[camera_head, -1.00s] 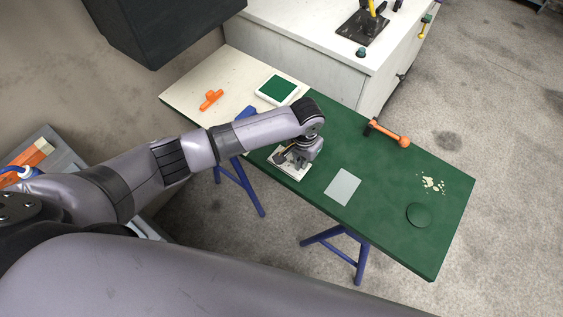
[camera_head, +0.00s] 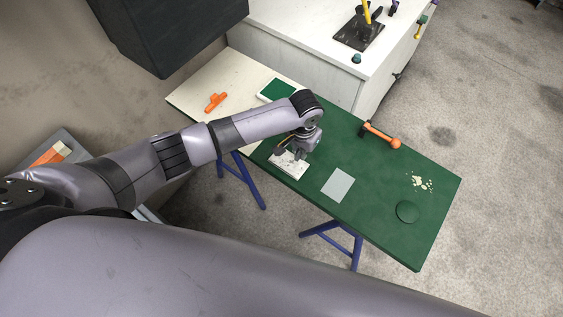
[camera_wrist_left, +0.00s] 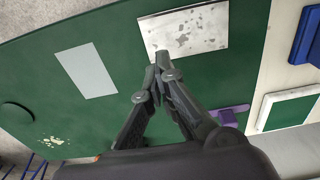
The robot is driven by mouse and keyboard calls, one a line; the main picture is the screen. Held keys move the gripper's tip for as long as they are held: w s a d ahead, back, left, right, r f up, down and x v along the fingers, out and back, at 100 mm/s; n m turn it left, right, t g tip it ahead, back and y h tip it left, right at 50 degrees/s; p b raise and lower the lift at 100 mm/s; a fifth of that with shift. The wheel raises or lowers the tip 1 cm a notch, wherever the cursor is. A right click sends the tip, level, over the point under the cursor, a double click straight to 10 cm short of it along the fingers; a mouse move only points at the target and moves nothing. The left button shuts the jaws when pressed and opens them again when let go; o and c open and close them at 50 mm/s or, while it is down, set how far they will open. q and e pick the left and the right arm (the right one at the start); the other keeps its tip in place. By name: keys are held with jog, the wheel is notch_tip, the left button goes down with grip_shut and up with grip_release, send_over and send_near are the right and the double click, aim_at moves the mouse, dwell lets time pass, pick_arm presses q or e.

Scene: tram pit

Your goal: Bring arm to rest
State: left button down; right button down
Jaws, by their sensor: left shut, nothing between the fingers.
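My left gripper (camera_head: 288,152) is above the green part of the workbench (camera_head: 385,215), over a white plate with grey spots (camera_head: 289,167). In the left wrist view its fingertips (camera_wrist_left: 162,66) are together with nothing between them, close to the lower edge of the spotted plate (camera_wrist_left: 185,30). I cannot tell whether they touch it. My left arm reaches in from the left. My right gripper is not in view.
On the bench lie a grey rectangle (camera_head: 337,185), a dark green disc (camera_head: 407,212), pale crumbs (camera_head: 421,182), an orange-handled tool (camera_head: 381,135), an orange piece (camera_head: 216,102) and a green-and-white pad (camera_head: 277,90). A white cabinet (camera_head: 300,45) stands behind. A purple thing (camera_wrist_left: 230,113) lies beside the gripper.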

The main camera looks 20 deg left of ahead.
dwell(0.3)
pick_arm(q)
jog(key=shift+m+h, duration=0.4)
jog(key=shift+h, duration=0.5)
jog(key=s+d, duration=0.1)
jog(key=s, duration=0.1)
jog(key=s+d, duration=0.3)
jog(key=s, duration=0.1)
jog(key=shift+d, duration=0.15)
jog(key=s+r+h, duration=0.1)
jog(key=s+r, duration=0.1)
jog(key=s, duration=0.3)
jog(key=s+a+r+n+t+y, duration=0.1)
jog(key=s+a+r, duration=0.4)
jog(key=a, duration=0.4)
jog(key=s+a+r+n+t+y, duration=0.2)
jog(key=s+a+r, duration=0.1)
jog(key=s+a, duration=0.55)
notch_tip(320, 180, down, 31)
jog(key=g+b, duration=0.2)
jog(key=b, duration=0.2)
jog(key=s+a+f+b, duration=0.3)
jog(key=s+f, duration=1.4)
jog(key=f, duration=0.2)
jog(key=shift+s+m+g, duration=0.15)
jog(key=shift+m+g, duration=0.15)
jog(key=shift+g, duration=0.1)
